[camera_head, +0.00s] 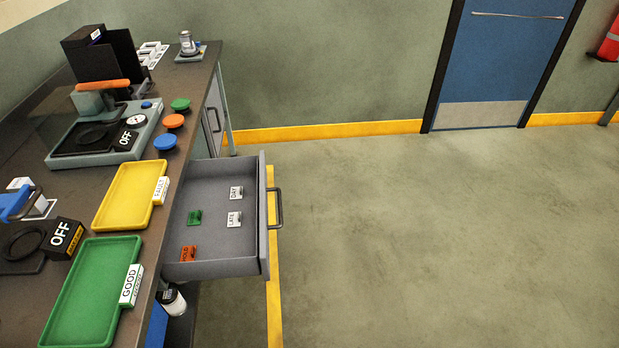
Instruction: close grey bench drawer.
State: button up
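The grey bench drawer (262,215) stands pulled out to the right from under the dark bench top (152,232). Its dark bar handle (279,208) is on the outer face, over the floor. Inside lie a white DAY tag (236,193), a white LATE tag (234,219), a green tag (195,218) and an orange HOLD tag (188,253). My gripper is not in view.
A yellow FAULT tray (127,190) and a green GOOD tray (62,318) sit along the bench edge beside the drawer. A white bottle (172,302) is below the bench. The floor (430,230) to the right is clear. A blue door (505,60) is at the back.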

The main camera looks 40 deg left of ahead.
aim_at(222, 251)
jog(key=i, duration=0.85)
jog(key=u, duration=4.3)
jog(key=k, duration=0.6)
jog(key=z, duration=0.7)
jog(key=i, duration=0.5)
jog(key=u, duration=0.1)
